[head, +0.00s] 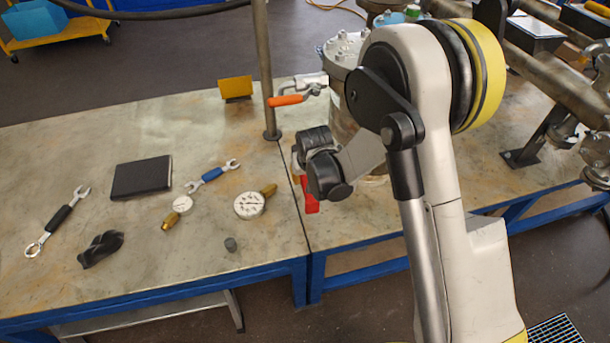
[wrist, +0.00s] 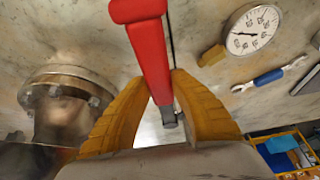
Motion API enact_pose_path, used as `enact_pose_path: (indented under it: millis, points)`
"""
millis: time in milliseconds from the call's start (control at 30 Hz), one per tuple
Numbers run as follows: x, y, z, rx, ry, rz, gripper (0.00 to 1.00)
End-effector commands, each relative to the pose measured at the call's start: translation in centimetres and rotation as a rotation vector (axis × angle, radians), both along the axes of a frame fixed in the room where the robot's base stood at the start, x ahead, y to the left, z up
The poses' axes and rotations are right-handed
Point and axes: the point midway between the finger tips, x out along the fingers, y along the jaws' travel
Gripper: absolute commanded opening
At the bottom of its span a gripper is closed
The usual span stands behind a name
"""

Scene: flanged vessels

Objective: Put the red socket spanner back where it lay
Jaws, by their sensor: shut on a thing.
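The red socket spanner (wrist: 152,52) is held between the two yellow fingers of my gripper (wrist: 168,108) in the wrist view. Its wide red end points away from the palm, and its dark metal end (wrist: 168,115) lies between the fingers. In the head view, a red part of the spanner (head: 310,196) shows below my gripper (head: 308,178), beside the seam between the two table tops. My arm hides most of the spanner there. I cannot tell from these views whether the spanner touches the table.
A flanged vessel (head: 343,110) with an orange-handled valve (head: 287,100) stands close behind my gripper. Left of it on the table lie a large gauge (head: 249,205), a small gauge (head: 182,204), a blue-handled spanner (head: 212,174), a black-handled spanner (head: 58,222) and a black pad (head: 142,178).

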Motion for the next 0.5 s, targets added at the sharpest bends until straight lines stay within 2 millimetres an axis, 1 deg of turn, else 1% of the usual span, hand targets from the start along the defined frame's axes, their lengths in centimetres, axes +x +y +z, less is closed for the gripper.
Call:
enact_pose_path:
  millis: [33,300,500]
  points:
    - [0.0,0.0,-0.9,0.0,0.0,0.0,0.0]
    - [0.1,0.0,-3.9,0.0,-0.001,0.0,0.0]
    - [0.1,0.0,-5.7,0.0,-0.001,0.0,0.0]
